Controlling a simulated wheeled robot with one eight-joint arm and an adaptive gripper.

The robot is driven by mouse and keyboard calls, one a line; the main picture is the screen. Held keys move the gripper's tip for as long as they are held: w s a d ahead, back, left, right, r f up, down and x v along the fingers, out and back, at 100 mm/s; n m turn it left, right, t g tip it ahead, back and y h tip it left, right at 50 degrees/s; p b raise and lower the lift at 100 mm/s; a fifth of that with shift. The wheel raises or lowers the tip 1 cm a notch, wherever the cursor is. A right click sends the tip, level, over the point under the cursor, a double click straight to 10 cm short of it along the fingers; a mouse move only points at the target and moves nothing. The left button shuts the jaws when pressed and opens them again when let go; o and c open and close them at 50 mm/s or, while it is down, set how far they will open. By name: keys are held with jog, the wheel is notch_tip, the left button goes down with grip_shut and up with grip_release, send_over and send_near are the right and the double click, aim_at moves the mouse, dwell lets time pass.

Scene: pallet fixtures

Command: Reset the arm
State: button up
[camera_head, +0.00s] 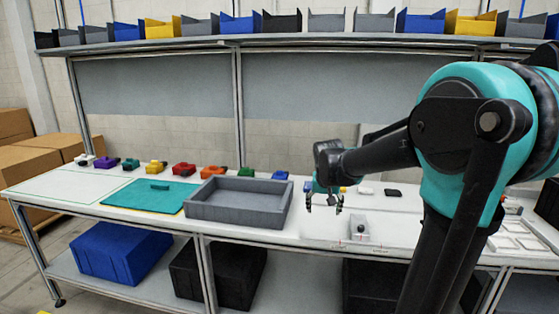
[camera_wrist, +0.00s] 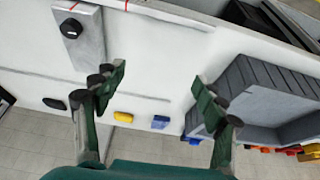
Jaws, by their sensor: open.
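My gripper (camera_head: 324,204) hangs above the white workbench (camera_head: 325,231), to the right of the grey tray. In the wrist view my gripper (camera_wrist: 160,93) shows two green-and-dark fingers spread apart with nothing between them. My black and teal arm reaches in from the right in the head view.
The grey tray (camera_head: 233,216) and a teal mat (camera_head: 150,198) lie left of my gripper. A grey block with a dark knob (camera_head: 360,231) stands close to its right. Several coloured pieces line the bench's back edge. A shelf of bins (camera_head: 327,37) runs above.

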jog(key=s+d+f, duration=0.1)
jog(key=s+f, duration=0.4)
jog(key=s, duration=0.3)
jog(key=s+d+f+n, duration=0.1)
jog(key=s+f, duration=0.3)
jog(key=s, duration=0.3)
jog(key=s+d+f+n, duration=0.1)
jog(key=s+d+f, duration=0.1)
jog(key=s+f, duration=0.3)
jog(key=s, duration=0.3)
jog(key=shift+s+f+y, duration=0.3)
jog(key=shift+y, duration=0.1)
jog(key=shift+o, duration=0.6)
